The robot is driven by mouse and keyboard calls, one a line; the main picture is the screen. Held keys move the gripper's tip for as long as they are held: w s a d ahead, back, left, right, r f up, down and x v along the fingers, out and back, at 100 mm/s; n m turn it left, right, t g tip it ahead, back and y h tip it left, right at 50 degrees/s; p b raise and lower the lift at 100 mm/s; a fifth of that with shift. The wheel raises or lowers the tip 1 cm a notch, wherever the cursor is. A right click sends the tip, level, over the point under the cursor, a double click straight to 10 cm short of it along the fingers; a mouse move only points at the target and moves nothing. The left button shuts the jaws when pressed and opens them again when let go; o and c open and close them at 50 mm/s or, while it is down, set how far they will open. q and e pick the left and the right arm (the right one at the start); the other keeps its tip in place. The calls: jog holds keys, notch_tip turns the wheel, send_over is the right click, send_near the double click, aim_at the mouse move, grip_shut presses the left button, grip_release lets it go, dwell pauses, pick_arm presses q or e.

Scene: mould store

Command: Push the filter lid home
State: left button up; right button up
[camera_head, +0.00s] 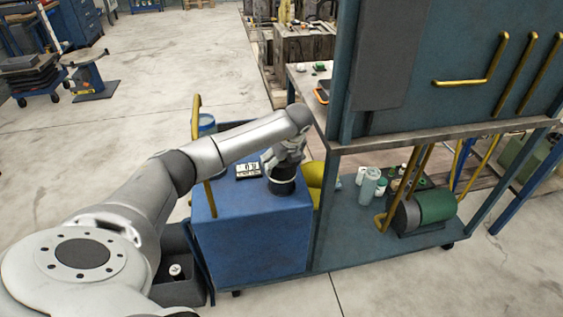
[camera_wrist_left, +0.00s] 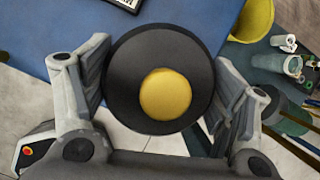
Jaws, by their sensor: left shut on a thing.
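The filter lid appears to be the round black part with a yellow centre (camera_wrist_left: 166,95) in the left wrist view. My left gripper (camera_wrist_left: 165,75) has one finger on each side of it and is shut on its rim. In the head view the gripper (camera_head: 283,160) points down over the right part of the blue cabinet top (camera_head: 240,203), with the dark lid (camera_head: 282,187) beneath it. I cannot tell whether the lid touches the cabinet top or what lies under it. My right gripper is not in view.
A small display (camera_head: 248,171) stands on the cabinet just left of the gripper. A yellow container (camera_head: 318,176) is close on the right. A yellow upright bar (camera_head: 196,118) rises at the cabinet's left. A teal cart (camera_head: 322,225) with bottles and a green motor (camera_head: 436,205) stands right.

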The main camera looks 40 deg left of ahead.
pick_arm(q)
jog(key=shift+s+d+f, duration=0.1)
jog(key=shift+f, duration=0.2)
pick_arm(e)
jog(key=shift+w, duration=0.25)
pick_arm(q)
jog(key=o, duration=1.8)
jog(key=shift+o, duration=0.2)
jog(key=v, duration=0.8)
jog(key=shift+r, duration=0.1)
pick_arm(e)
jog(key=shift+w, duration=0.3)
